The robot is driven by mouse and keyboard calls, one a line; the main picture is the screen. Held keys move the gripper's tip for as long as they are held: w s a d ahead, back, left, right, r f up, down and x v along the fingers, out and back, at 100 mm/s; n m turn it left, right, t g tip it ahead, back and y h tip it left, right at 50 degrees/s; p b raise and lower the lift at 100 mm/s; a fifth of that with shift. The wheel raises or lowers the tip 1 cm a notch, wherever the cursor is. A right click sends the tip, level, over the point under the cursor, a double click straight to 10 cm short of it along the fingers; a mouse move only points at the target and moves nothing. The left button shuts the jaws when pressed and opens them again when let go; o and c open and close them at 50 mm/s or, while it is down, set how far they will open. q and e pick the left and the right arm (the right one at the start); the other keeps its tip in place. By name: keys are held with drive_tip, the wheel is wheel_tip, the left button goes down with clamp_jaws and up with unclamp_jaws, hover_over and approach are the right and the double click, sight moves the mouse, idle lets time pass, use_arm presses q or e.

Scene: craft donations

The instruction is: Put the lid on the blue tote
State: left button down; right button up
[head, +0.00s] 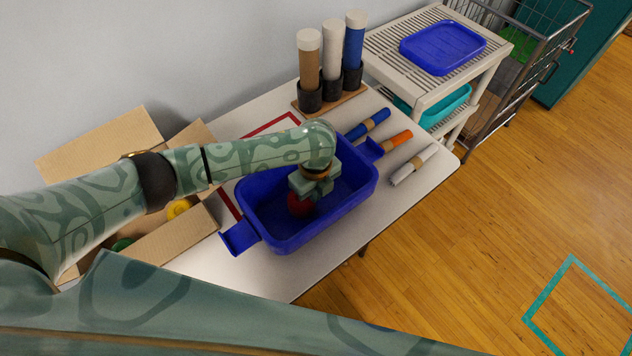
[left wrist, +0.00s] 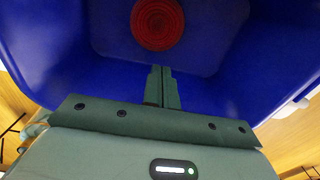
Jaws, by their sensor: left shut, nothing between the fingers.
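The blue tote (head: 362,205) stands open on the white table, with a handle at each end. A flat blue lid (head: 443,47), tray-like with a raised rim, lies on top of the beige shelf unit at the upper right. My left gripper (head: 306,190) is inside the tote, shut and empty. In the left wrist view its closed fingers (left wrist: 161,72) point toward a round red ribbed thing (left wrist: 157,24) in the tote (left wrist: 215,100). The red thing (head: 300,206) is partly covered by the gripper in the head view. My right gripper is out of view.
An open cardboard box (head: 175,237) with a yellow and a green item is at left. Rolls (head: 414,164) lie right of the tote; upright tubes (head: 333,50) stand behind. A wire cart (head: 530,50) is beside the shelf (head: 415,82).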

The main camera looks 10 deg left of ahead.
use_arm(q)
drive_tip(key=s+d+p, duration=0.4)
drive_tip(key=s+d, duration=0.2)
drive_tip(key=d, duration=0.1)
drive_tip(key=shift+d+r+p, duration=0.15)
drive_tip(key=shift+p, duration=0.25)
drive_tip(key=shift+w, duration=0.1)
